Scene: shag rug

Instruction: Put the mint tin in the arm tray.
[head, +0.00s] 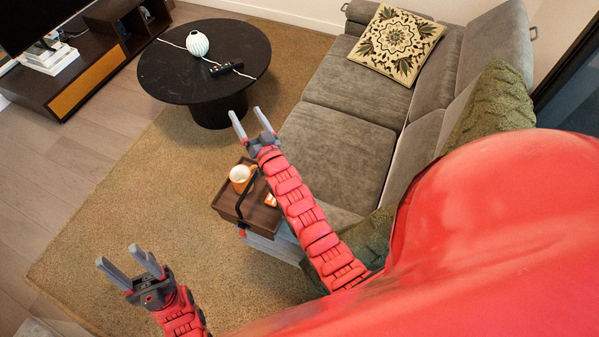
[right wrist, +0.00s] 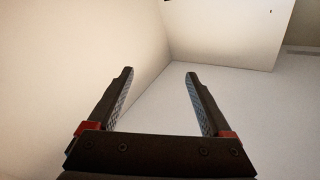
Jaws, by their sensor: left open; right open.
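The arm tray (head: 226,200) is a brown wooden tray on the near arm of the grey sofa, in the head view. An orange and white mug (head: 240,177) stands in it. A small orange and white item (head: 270,199) lies at its right side, partly hidden by my right arm; I cannot tell whether it is the mint tin. I make out no other mint tin. My right gripper (head: 245,113) is open and empty, above and beyond the tray. It is also open in the right wrist view (right wrist: 160,75). My left gripper (head: 117,256) is open and empty over the rug, left of the tray.
The sofa (head: 340,140) carries a patterned cushion (head: 396,45). The tan rug (head: 130,185) is clear left of the tray. A dark media cabinet (head: 90,65) stands upper left.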

